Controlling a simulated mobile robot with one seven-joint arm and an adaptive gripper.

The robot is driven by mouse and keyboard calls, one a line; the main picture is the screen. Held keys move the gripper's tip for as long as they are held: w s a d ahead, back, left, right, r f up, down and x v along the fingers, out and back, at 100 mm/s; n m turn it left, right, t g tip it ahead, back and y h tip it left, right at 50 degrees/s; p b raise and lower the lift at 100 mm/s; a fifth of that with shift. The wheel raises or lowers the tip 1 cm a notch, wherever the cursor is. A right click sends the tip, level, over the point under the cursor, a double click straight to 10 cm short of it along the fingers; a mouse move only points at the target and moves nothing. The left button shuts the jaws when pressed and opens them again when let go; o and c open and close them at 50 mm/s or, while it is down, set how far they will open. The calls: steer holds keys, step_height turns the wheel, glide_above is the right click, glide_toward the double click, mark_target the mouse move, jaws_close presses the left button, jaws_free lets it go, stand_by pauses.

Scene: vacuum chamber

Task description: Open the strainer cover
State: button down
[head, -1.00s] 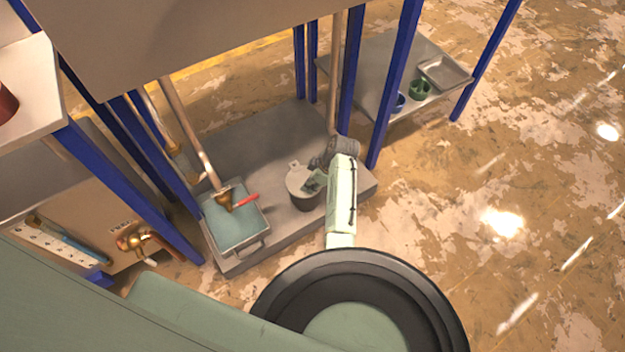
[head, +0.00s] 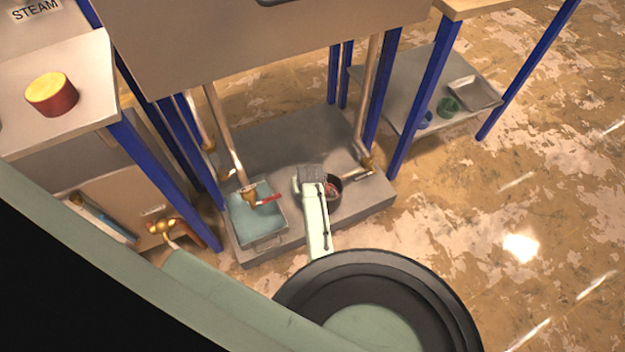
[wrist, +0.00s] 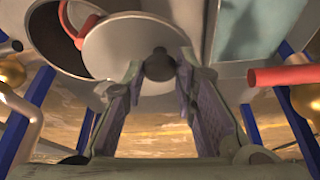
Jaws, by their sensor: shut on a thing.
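The strainer cover (wrist: 122,45) is a pale grey disc with a dark knob (wrist: 159,65). My gripper (wrist: 158,74) is shut on this knob in the wrist view. The disc sits off to one side of the strainer pot (wrist: 50,42), whose dark opening partly shows, with a red curved part inside. In the head view, my gripper (head: 312,174) is just left of the pot (head: 335,196), and the pot's dark mouth with something reddish in it is partly visible. My gripper mostly hides the cover there.
A teal-filled tray (head: 255,215) stands left of the pot, under a brass valve with a red handle (head: 265,199). Both stand on a grey plinth (head: 280,140). Copper pipes (head: 222,130) and blue posts (head: 400,90) rise around them. Open floor lies to the right.

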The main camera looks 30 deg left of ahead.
steer(key=w+a+m+h+b, duration=0.4)
steer(key=w+a+m+b, duration=0.2)
steer(key=a+m+b, duration=0.4)
steer(key=shift+w+a+m+t+h+b, duration=0.2)
steer(key=shift+m+t+h+b, duration=0.15)
steer(key=shift+m+b, duration=1)
steer(key=shift+f, duration=0.1)
steer(key=c, duration=1.3)
jaws_free()
steer(key=shift+r, duration=0.2)
steer(key=v, duration=0.7)
steer(key=shift+s+a, duration=0.1)
